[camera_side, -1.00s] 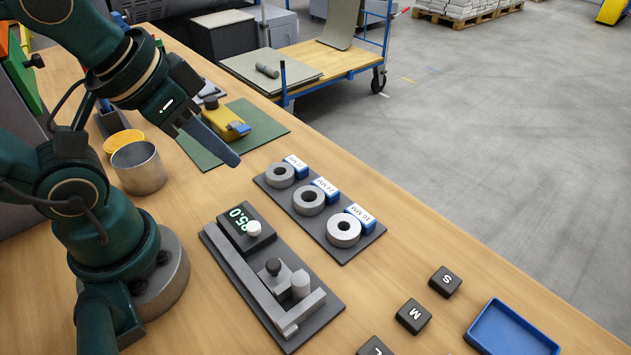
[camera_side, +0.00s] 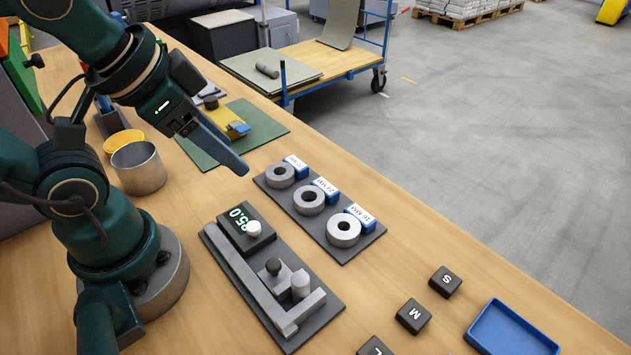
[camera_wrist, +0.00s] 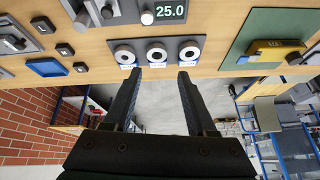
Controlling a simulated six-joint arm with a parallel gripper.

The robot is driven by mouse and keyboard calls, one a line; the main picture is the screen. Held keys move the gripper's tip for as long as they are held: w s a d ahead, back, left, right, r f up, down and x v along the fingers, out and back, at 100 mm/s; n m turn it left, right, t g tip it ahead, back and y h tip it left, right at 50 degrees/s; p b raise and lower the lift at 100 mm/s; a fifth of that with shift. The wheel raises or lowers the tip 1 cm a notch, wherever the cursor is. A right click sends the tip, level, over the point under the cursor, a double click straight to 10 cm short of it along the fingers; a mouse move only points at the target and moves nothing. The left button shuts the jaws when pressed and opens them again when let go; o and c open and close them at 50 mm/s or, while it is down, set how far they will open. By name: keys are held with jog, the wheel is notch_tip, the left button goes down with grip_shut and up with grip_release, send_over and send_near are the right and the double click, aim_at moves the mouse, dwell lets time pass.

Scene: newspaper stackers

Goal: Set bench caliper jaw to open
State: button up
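The bench caliper (camera_side: 262,278) lies on its dark base plate on the wooden bench in the side view, with a grey beam, a sliding jaw with a black knob (camera_side: 273,266) and a grey cylindrical post beside it. Its display (camera_side: 240,215) with a white knob reads 25.0 in the wrist view (camera_wrist: 170,12). My gripper (camera_side: 244,170) hangs in the air behind the caliper, left of the ring plate. In the wrist view my gripper (camera_wrist: 159,75) has its two fingers apart with nothing between them. The caliper is only partly visible there, at the top edge.
A dark plate holds three metal rings (camera_side: 344,231) with blue labels. Black blocks marked S (camera_side: 445,281), M (camera_side: 413,316) and L stand near a blue tray (camera_side: 512,330). A metal cup (camera_side: 138,168) stands near my base. A yellow tool (camera_side: 238,129) lies on a green mat.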

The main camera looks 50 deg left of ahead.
jog(key=m, duration=0.2)
jog(key=m+g, duration=0.6)
jog(key=m, duration=0.6)
send_over(274, 263)
notch_tip(274, 263, down, 7)
jog(key=shift+w+a+f, duration=0.1)
jog(key=shift+w, duration=0.05)
jog(key=shift+s+f, duration=0.25)
jog(key=shift+f, duration=2.4)
grip_shut()
jog(key=shift+w, duration=0.1)
